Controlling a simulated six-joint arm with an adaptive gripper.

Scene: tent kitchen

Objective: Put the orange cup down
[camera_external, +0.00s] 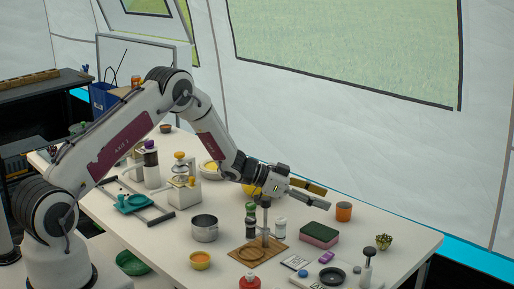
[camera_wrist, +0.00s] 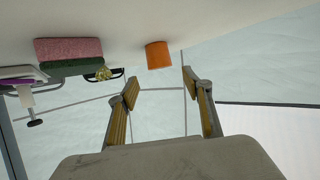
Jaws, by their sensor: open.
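The orange cup (camera_external: 343,211) stands on the table toward its far right edge, behind and to the right of the sponge. It also shows in the wrist view (camera_wrist: 158,55), where the picture is turned over and the cup lies beyond the fingertips. My gripper (camera_external: 318,193) is left of the cup and above the table in the external view, with its fingers pointing right toward the cup. In the wrist view my gripper (camera_wrist: 160,86) is open, with nothing between its fingers. The cup and the fingers look apart.
A pink and green sponge (camera_external: 319,235) lies in front of the cup. A small plant (camera_external: 384,241) stands to its right. Dark and white bottles, a steel pot (camera_external: 204,228), a wooden board (camera_external: 247,256) and a black pan (camera_external: 332,275) crowd the front. Bare table surrounds the cup.

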